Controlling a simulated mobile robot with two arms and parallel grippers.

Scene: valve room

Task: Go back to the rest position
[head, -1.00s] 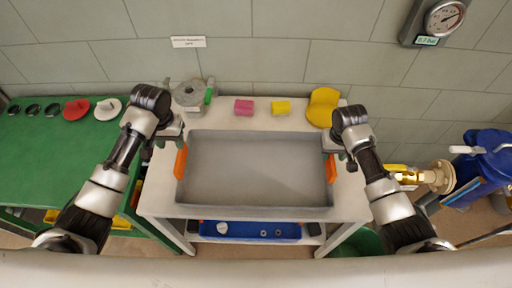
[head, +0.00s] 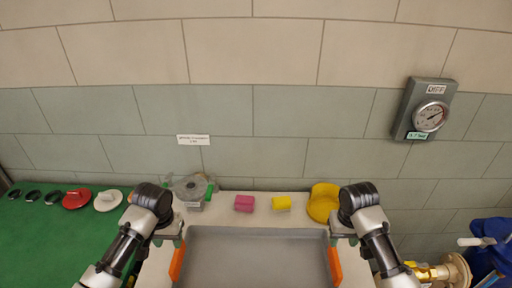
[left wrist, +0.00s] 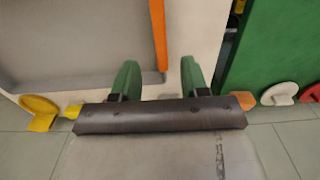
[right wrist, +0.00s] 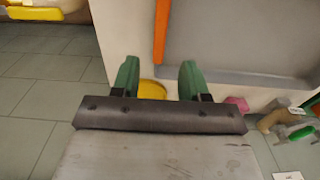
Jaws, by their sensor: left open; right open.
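My left gripper (head: 170,238) is at the left side of the grey tray (head: 258,232), close to its left orange handle (head: 178,262). In the left wrist view its green fingers (left wrist: 158,80) are apart with nothing between them. My right gripper (head: 343,236) is at the tray's right side, close to the right orange handle (head: 335,265). In the right wrist view its green fingers (right wrist: 160,80) are also apart and empty. The tray's near part is cut off by the head view's bottom edge.
Behind the tray are a grey metal part (head: 190,188), a pink block (head: 244,203), a yellow block (head: 281,203) and a yellow piece (head: 322,203). A green table (head: 45,235) is at left. A brass valve (head: 440,271) and blue equipment (head: 490,240) are at right.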

